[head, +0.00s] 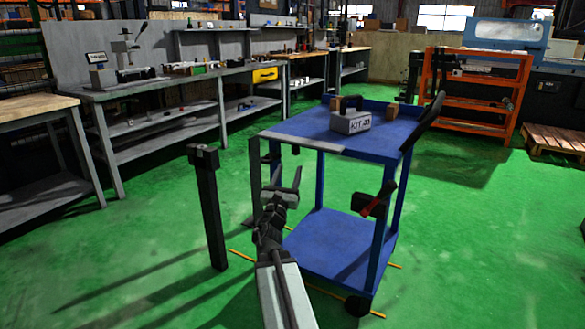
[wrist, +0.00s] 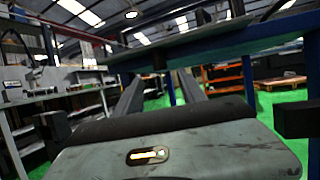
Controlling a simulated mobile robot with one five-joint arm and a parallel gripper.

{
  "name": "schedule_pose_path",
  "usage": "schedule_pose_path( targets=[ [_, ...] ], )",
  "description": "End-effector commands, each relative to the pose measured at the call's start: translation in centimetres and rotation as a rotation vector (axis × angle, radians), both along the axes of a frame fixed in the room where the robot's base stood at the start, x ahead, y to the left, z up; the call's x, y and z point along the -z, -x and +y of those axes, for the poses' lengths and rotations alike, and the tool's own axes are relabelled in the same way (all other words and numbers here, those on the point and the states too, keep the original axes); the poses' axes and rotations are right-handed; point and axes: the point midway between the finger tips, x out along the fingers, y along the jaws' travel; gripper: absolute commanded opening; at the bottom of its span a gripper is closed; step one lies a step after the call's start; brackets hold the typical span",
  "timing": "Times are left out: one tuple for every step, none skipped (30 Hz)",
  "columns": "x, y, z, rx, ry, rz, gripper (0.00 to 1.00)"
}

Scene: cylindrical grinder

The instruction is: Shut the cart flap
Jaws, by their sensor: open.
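The blue cart (head: 395,130) stands in the middle of the head view, with a top tray and a lower shelf. A grey flap (head: 305,141) sticks out about level from the left end of its top. In the wrist view the flap shows as a grey-green panel (wrist: 215,42) overhead. My gripper (head: 286,170) is open and empty, its two fingers apart, just below and in front of the flap's near edge. The fingers also show in the wrist view (wrist: 160,84), under the panel. I cannot tell whether they touch it.
A grey box with a black handle (head: 351,118) sits on the cart top. A black post (head: 208,208) stands left of my arm. Workbenches (head: 150,90) line the left; an orange rack (head: 470,87) stands behind right.

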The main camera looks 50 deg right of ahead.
Motion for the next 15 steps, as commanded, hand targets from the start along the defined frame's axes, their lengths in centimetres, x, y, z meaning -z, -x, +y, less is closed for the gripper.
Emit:
schedule_pose_path(
  targets=[
    [-0.3,-0.1,-0.1,0.001,-0.001,-0.001,0.48],
    [-0.4,-0.2,-0.3,0.0,-0.001,-0.002,0.48],
    [-0.5,-0.3,-0.5,0.0,-0.001,-0.002,0.48],
    [-0.7,-0.5,-0.7,0.001,-0.002,-0.003,0.48],
    [-0.8,-0.7,-1.0,0.001,-0.002,-0.003,0.48],
    [-1.1,-0.9,-1.5,0.0,-0.002,-0.004,0.48],
    [-1.3,-1.1,-1.9,0.001,-0.002,-0.004,0.48],
    [-1.5,-1.4,-2.4,0.002,-0.002,-0.003,0.48],
    [-1.9,-1.8,-3.0,0.001,-0.002,-0.003,0.48],
    [-2.1,-2.1,-3.4,0.001,-0.002,-0.003,0.48],
    [-2.3,-2.4,-3.9,0.0,-0.003,-0.003,0.48],
    [-2.6,-2.7,-4.5,0.0,-0.003,-0.004,0.48],
    [-2.8,-2.9,-5.0,0.0,-0.003,-0.004,0.48],
    [-3.0,-3.1,-5.4,0.0,-0.003,-0.004,0.48],
    [-3.2,-3.4,-5.8,0.0,-0.002,-0.004,0.48]
  ],
)
